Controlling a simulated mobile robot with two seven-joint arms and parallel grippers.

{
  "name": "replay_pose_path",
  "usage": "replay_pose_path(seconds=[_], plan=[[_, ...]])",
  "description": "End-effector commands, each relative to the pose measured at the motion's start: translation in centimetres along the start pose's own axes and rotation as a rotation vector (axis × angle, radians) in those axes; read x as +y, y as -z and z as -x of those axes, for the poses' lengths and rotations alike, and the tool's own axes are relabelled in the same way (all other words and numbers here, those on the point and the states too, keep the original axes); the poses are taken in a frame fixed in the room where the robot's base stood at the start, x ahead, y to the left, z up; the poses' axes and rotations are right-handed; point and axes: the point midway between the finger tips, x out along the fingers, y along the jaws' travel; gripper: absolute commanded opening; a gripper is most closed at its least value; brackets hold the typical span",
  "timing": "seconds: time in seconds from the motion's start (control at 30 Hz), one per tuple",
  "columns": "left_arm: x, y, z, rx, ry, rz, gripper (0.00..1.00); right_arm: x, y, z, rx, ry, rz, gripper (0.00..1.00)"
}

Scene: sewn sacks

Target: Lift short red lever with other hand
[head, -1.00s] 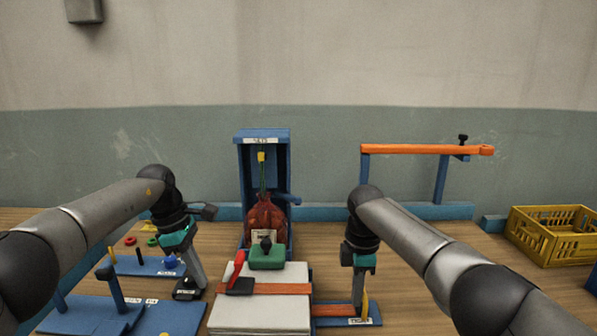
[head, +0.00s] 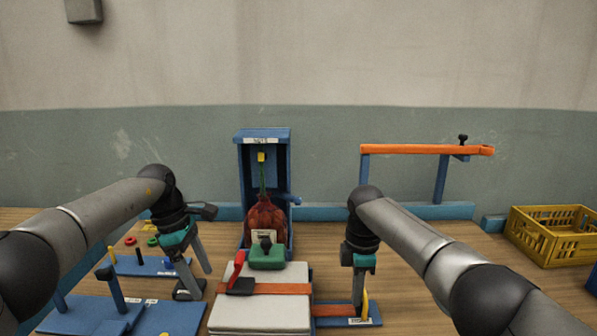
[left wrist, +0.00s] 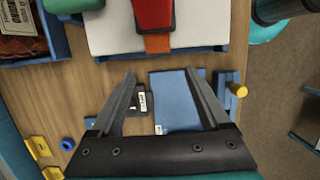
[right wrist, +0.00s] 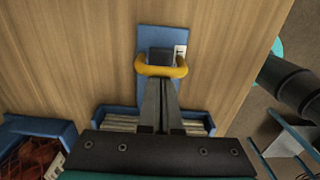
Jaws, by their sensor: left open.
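The short red lever (head: 239,263) slants up from a black base on the orange strap across the white box (head: 260,310). It also shows at the top of the left wrist view (left wrist: 153,15). My left gripper (head: 197,280) is open and empty, left of the white box and apart from the lever. In its wrist view its fingers (left wrist: 160,75) are spread wide below the lever. My right gripper (right wrist: 160,82) is closed at the yellow handle (right wrist: 162,71) on a small blue plate right of the box. Its fingertips meet the handle, and their exact grip is partly hidden.
A blue stand (head: 262,140) holds a red sack behind a green block (head: 267,257). Blue boards with pegs and rings (head: 150,265) lie at the left. An orange rail (head: 420,150) and a yellow crate (head: 550,235) stand at the right. Bare table lies before the crate.

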Motion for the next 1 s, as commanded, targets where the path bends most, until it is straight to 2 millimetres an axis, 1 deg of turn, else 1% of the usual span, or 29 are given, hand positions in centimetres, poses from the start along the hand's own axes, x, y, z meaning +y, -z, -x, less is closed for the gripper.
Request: replay_pose_path(seconds=[0.03,0.37,1.0], plan=[[0.0,0.0,0.0,0.0,0.0,0.0,0.8,0.2,-0.4,0.2,-0.007,-0.005,-0.005,0.0],[0.0,-0.1,0.3,0.0,-0.001,0.0,0.8,0.2,-0.4,0.2,-0.007,-0.005,-0.005,0.0],[0.1,-1.6,6.4,0.0,-0.002,0.0,0.8,0.1,-0.4,0.2,-0.007,-0.005,-0.005,0.0]])
